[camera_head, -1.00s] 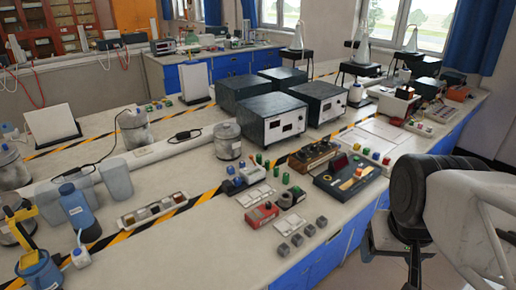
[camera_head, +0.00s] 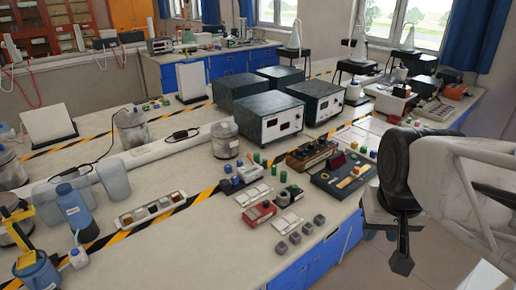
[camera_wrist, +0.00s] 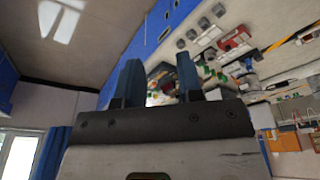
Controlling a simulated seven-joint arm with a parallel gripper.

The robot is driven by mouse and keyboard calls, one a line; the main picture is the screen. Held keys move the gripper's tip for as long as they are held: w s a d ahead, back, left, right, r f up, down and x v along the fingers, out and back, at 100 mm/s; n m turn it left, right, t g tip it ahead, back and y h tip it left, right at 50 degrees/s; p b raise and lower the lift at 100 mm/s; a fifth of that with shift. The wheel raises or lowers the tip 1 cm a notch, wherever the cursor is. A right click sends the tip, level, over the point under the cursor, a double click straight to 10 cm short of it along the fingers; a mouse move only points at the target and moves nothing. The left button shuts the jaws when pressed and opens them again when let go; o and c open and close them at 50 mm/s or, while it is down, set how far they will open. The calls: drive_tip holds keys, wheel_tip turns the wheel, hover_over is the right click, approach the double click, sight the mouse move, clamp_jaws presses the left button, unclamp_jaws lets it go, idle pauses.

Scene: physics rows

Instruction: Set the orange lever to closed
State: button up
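I cannot surely pick out the orange lever. A small orange-yellow bar (camera_head: 347,183) lies on a dark panel box (camera_head: 326,184) with a red display, near the front edge of the bench, but it is too small to tell whether it is a lever or how it is set. My gripper (camera_head: 401,262) hangs at the right in the head view, in front of the bench and apart from everything on it. In the wrist view my gripper (camera_wrist: 158,72) shows two dark fingers spread apart with nothing between them.
A red box (camera_head: 259,216), grey cubes (camera_head: 294,238) and a brown box with knobs (camera_head: 312,154) stand near the panel. White-fronted instruments (camera_head: 300,110) stand behind. The blue-fronted bench edge (camera_head: 335,243) lies left of my gripper; the floor beside it is clear.

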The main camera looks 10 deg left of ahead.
drive_tip(key=w+a+r, duration=0.2)
drive_tip(key=w, duration=0.6)
drive_tip(key=w+a+r, duration=0.1)
drive_tip(key=w+a, duration=0.1)
drive_tip(key=w, duration=0.7)
drive_tip(key=n+g+h, duration=0.2)
hover_over(249, 156)
drive_tip(key=f, duration=2)
drive_tip(key=shift+w+a+f, duration=0.2)
drive_tip(key=shift+a+f, duration=0.1)
drive_tip(key=shift+f, duration=0.1)
drive_tip(key=shift+w+a+f, duration=0.2)
drive_tip(key=shift+a+f, duration=0.1)
drive_tip(key=shift+f, duration=0.05)
drive_tip(key=shift+f, duration=0.1)
drive_tip(key=shift+w+d+f, duration=0.1)
drive_tip(key=shift+d+f, duration=0.1)
drive_tip(key=shift+f, duration=1.05)
drive_tip(key=shift+s+d+f, duration=0.1)
drive_tip(key=shift+d+f, duration=0.15)
drive_tip(key=shift+f, duration=1.05)
drive_tip(key=shift+w+d+f, duration=0.1)
drive_tip(key=shift+d+f, duration=0.1)
drive_tip(key=shift+f, duration=1.05)
